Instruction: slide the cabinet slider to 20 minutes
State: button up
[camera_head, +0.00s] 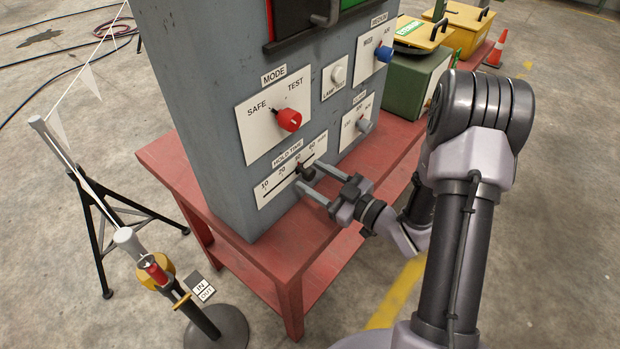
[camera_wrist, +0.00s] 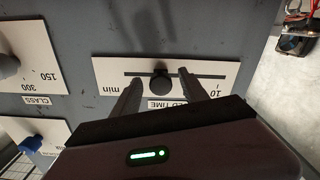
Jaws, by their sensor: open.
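The slider's black knob (camera_head: 306,173) sits on the white HOLD TIME plate (camera_head: 267,196), low on the front of the grey cabinet (camera_head: 190,100). In the head view it stands to the right of the 20 mark, around mid-slot. My gripper (camera_head: 309,175) is open, its two fingers on either side of the knob. In the wrist view the plate is upside down, with 10 at the right. The round knob (camera_wrist: 160,83) shows between the fingertips of my gripper (camera_wrist: 158,80), with visible gaps on both sides. The 20 mark is hidden there.
A red MODE knob (camera_head: 289,120) is above the slider. A grey CLASS knob (camera_head: 363,125) and a blue knob (camera_head: 384,54) are to the right. The cabinet stands on a red bench (camera_head: 270,260). A rope post (camera_head: 200,318) stands at the lower left.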

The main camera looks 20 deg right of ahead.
jog(key=shift+x, duration=0.8)
grip_shut()
jog(key=shift+s, duration=0.1)
dwell(0.8)
